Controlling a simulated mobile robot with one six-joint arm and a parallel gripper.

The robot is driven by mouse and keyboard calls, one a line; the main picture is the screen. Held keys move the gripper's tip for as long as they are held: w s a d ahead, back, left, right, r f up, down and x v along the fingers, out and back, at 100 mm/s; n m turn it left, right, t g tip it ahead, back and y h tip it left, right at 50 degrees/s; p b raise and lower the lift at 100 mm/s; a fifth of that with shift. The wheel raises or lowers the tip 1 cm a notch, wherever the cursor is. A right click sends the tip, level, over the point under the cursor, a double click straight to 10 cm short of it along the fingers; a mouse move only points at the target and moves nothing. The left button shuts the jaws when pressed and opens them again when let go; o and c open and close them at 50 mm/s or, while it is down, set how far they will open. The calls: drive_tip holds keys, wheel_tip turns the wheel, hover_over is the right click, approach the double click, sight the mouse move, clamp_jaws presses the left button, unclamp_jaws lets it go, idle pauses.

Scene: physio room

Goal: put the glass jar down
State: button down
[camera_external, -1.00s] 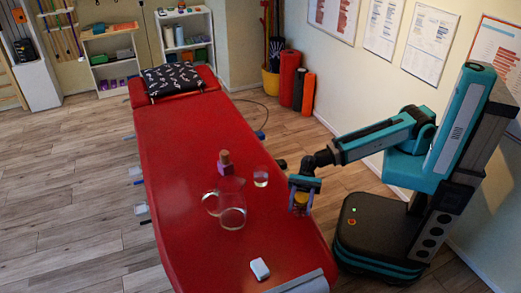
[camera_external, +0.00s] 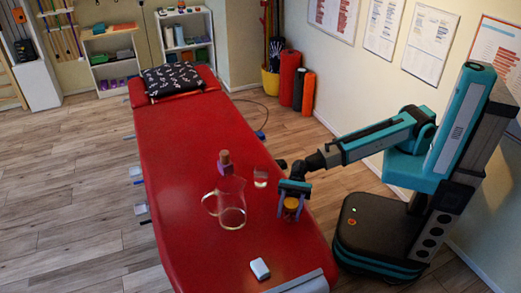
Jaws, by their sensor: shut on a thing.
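The glass jar (camera_external: 291,208), small with amber contents, is at the right edge of the red treatment table (camera_external: 180,235). My gripper (camera_external: 292,203) points down over it and is shut on it, with a finger on each side. The jar looks upright and low, close to the table top. I cannot tell whether its base touches the table.
A glass pitcher (camera_external: 232,205) stands left of the jar, with a purple bottle with a brown top (camera_external: 225,163) behind it. A drinking glass (camera_external: 261,177) stands behind the jar. A white box (camera_external: 260,268) lies nearer the front. Bare red surface lies between them.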

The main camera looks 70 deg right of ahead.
sight(288, 216)
drive_tip(key=shift+w+a, duration=0.3)
drive_tip(key=shift+a, duration=0.05)
drive_tip(key=shift+f+p, duration=0.55)
drive_tip(key=shift+f, duration=1.2)
drive_tip(key=shift+f+b, duration=0.2)
drive_tip(key=shift+b, duration=0.1)
drive_tip(key=c, duration=1)
unclamp_jaws()
drive_tip(key=shift+r+p, duration=0.25)
drive_tip(key=shift+p, duration=0.1)
drive_tip(key=d+b, duration=0.1)
drive_tip(key=d, duration=0.3)
drive_tip(key=w+d+b, duration=0.1)
drive_tip(key=d, duration=0.3)
drive_tip(key=d+b, duration=0.1)
drive_tip(key=d, duration=0.3)
drive_tip(key=shift+w+f, duration=0.1)
drive_tip(key=shift+w, duration=0.05)
